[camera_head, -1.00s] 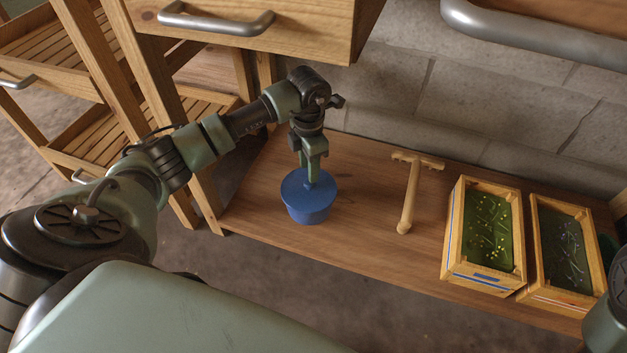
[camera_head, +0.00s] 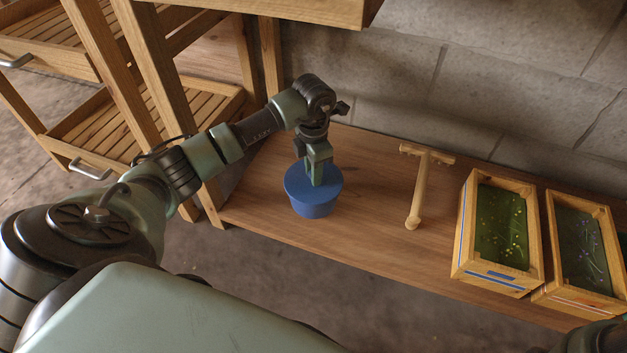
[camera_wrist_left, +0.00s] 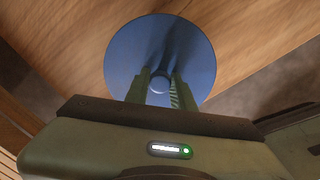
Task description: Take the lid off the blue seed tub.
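The blue seed tub (camera_head: 313,208) stands upright on the wooden bench, with its round blue lid (camera_head: 296,184) on it. In the left wrist view the lid (camera_wrist_left: 190,50) is a blue disc with a small round knob (camera_wrist_left: 160,85) at its middle. My left gripper (camera_head: 317,183) points down onto the lid from above. In the left wrist view its two fingers (camera_wrist_left: 161,88) stand on either side of the knob, with narrow gaps seeming to show between knob and fingers. The gripper looks open. In the head view the fingers hide the knob. My right gripper is out of view.
A wooden T-shaped tool (camera_head: 419,190) lies on the bench (camera_head: 375,240) right of the tub. Two wooden planter boxes (camera_head: 467,265) (camera_head: 550,292) with plants stand farther right. A block wall (camera_head: 480,80) is behind, and a slatted wooden rack (camera_head: 95,120) is at the left.

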